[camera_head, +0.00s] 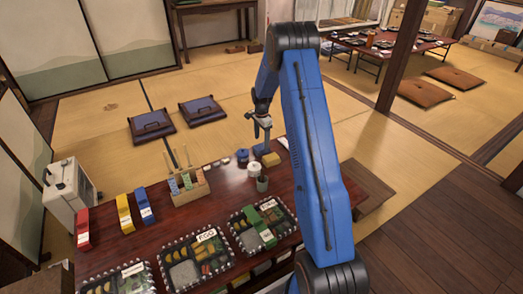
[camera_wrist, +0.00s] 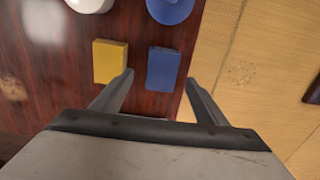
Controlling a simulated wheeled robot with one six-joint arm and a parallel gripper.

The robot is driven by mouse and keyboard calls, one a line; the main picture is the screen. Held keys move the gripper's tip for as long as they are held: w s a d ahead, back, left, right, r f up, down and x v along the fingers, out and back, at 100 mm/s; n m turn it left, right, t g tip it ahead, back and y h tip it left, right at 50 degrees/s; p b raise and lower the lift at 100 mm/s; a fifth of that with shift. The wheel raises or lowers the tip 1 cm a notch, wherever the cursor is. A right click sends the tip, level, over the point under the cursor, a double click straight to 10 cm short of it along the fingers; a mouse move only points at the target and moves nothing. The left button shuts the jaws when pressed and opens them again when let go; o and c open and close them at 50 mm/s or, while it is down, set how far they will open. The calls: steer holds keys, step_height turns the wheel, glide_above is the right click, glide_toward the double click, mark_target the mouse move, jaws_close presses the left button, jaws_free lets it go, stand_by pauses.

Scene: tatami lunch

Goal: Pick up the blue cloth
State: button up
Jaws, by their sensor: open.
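The blue cloth (camera_wrist: 163,66) is a small folded rectangle lying flat on the dark red-brown table near its edge. In the wrist view it appears between the fingertips of my gripper (camera_wrist: 159,78), nearer the left one. My gripper is open and empty, pointing down above the table. In the head view my gripper (camera_head: 262,137) hangs over the table's far edge, with the blue cloth (camera_head: 261,149) just below it. I cannot tell the exact height between them.
A yellow cloth (camera_wrist: 110,62) lies just left of the blue one. A blue round container (camera_wrist: 170,9) and a white one (camera_wrist: 91,4) stand beyond them. A wooden caddy (camera_head: 188,187) and lunch trays (camera_head: 197,259) occupy the table; tatami (camera_wrist: 245,85) lies past its edge.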

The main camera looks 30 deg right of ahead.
mark_target(262, 147)
step_height(262, 147, down, 5)
steer(key=shift+w+f, duration=0.1)
steer(key=c, duration=1.1)
